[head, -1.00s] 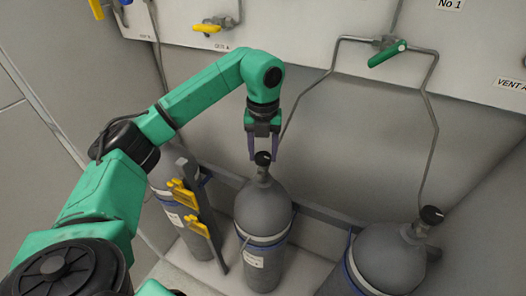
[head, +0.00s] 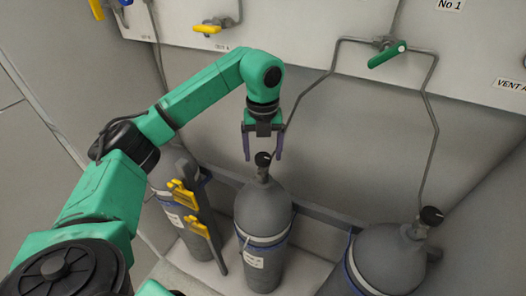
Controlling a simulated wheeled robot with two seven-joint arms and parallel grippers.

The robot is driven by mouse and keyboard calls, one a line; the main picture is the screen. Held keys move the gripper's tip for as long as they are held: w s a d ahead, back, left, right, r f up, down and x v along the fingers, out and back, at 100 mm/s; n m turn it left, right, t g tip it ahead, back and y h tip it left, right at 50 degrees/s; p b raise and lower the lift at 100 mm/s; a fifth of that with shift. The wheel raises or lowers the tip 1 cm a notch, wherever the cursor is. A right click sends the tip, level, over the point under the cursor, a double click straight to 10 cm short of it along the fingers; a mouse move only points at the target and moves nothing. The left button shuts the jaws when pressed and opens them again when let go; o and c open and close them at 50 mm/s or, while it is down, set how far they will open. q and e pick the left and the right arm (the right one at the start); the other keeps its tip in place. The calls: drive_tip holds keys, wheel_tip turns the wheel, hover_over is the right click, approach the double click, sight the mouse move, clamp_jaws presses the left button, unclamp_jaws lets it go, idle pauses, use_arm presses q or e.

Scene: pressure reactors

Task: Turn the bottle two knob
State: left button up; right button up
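Three grey gas bottles stand in a row in the head view. The middle bottle (head: 263,212) has a black knob (head: 262,159) on its top. My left gripper (head: 263,158) points down over this knob. Its two purple fingers are spread apart, one on each side of the knob, with a gap showing. I cannot tell from this angle how far the fingertips reach down past the knob's top. The right bottle (head: 384,262) also has a black knob (head: 431,215). The left bottle (head: 165,172) is partly hidden by my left arm. My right gripper is not in view.
A rack rail (head: 318,213) runs behind the bottles, with yellow clamps (head: 184,194) on a post between the left and middle bottles. Pipes with a green-handled valve (head: 387,54) and a yellow-handled valve (head: 207,29) are on the wall panel above.

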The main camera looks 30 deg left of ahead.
sight(263, 156)
use_arm(q)
drive_tip(key=shift+r, duration=0.35)
wheel_tip(263, 156, up, 14)
drive_tip(key=p, duration=0.3)
drive_tip(key=shift+f, duration=0.1)
